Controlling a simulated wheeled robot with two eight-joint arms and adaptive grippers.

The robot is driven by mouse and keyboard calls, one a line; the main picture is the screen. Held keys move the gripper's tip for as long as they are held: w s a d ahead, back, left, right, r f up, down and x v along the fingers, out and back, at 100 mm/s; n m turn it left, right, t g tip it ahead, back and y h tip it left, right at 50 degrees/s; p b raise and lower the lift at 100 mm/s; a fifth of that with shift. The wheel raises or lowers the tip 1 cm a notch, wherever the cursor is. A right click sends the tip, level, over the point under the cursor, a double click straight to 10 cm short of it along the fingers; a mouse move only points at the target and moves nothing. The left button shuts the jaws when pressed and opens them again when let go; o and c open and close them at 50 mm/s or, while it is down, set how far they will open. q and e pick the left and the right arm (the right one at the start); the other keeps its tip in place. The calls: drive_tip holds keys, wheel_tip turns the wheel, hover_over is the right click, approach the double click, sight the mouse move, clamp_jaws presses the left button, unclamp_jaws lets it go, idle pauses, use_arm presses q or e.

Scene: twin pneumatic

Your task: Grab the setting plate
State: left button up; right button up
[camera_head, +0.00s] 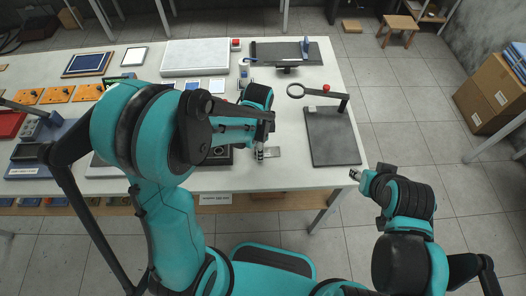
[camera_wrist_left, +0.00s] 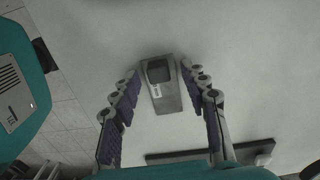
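A small grey plate (camera_head: 273,152), which I take for the setting plate, lies on the white table near its front edge. In the left wrist view the plate (camera_wrist_left: 168,103) carries a dark square block and a white label. My left gripper (camera_head: 260,152) is over the plate's left end in the head view. In the left wrist view the left gripper (camera_wrist_left: 161,74) is open, one finger on each side of the plate, with gaps between. My right gripper (camera_head: 357,175) hangs beyond the table's front right edge, away from the plate; its finger opening is too small to judge.
A dark board with a magnifier stand (camera_head: 333,135) stands right of the plate. A dark mat with a blue tool (camera_head: 285,53) lies behind. Left are a white board (camera_head: 195,57) and orange plates (camera_head: 57,95). The table between plate and dark board is clear.

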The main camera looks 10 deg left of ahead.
use_arm(q)
clamp_jaws()
drive_tip(key=shift+r, duration=0.1)
